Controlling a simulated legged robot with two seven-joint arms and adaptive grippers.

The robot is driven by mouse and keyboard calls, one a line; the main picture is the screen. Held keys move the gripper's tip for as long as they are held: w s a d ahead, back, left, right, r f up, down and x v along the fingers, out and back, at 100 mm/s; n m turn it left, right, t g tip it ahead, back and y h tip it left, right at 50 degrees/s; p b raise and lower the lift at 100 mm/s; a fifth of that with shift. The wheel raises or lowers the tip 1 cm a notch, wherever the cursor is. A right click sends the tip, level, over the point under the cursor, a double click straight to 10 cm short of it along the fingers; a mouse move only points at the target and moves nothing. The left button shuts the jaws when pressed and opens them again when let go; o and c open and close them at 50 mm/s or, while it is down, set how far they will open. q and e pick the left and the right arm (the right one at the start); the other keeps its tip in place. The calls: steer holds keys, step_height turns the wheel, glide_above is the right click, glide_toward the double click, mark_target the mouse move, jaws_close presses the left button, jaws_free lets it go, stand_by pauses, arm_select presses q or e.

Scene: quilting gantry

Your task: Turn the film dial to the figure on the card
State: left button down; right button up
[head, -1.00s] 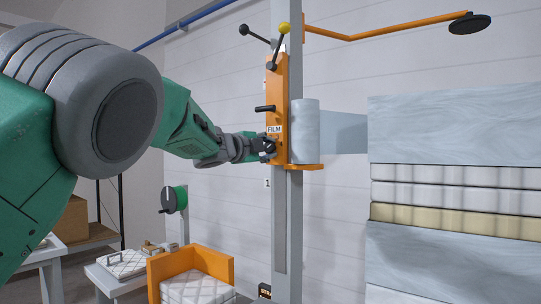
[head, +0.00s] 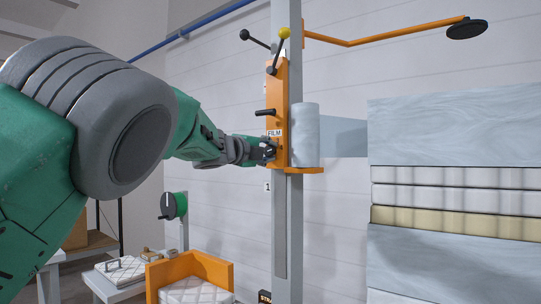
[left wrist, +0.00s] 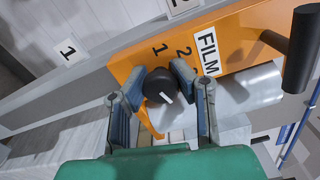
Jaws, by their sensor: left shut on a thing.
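The film dial (left wrist: 157,86) is a round black knob with a white mark, on an orange panel (left wrist: 137,68) on the post. In the left wrist view its mark points toward the lower right of the picture. The panel shows the figures 1 and 2 beside the dial and a FILM label (left wrist: 207,52). My left gripper (left wrist: 159,82) is shut on the dial, one finger on each side; it also shows in the head view (head: 268,151), where it hides the dial. White tags with figures, one reading 1 (left wrist: 68,52), sit on the post; I cannot tell whether either is the task's card.
A black handle (head: 265,112) sticks out above the FILM label. A film roll (head: 306,135) stands right of the panel on an orange shelf (head: 308,170). Levers with yellow (head: 284,33) and black knobs rise above. Stacked padded layers (head: 455,197) fill the right.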

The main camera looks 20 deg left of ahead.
arm_select(q)
steer(key=shift+d+f, duration=0.1)
steer(key=shift+f, duration=0.15)
steer(key=c, duration=1.5)
jaws_free()
steer(key=o, duration=0.3)
steer(key=shift+s+r, duration=0.1)
steer(key=shift+s, duration=0.05)
steer(key=shift+r, duration=0.15)
steer(key=v, duration=1.2)
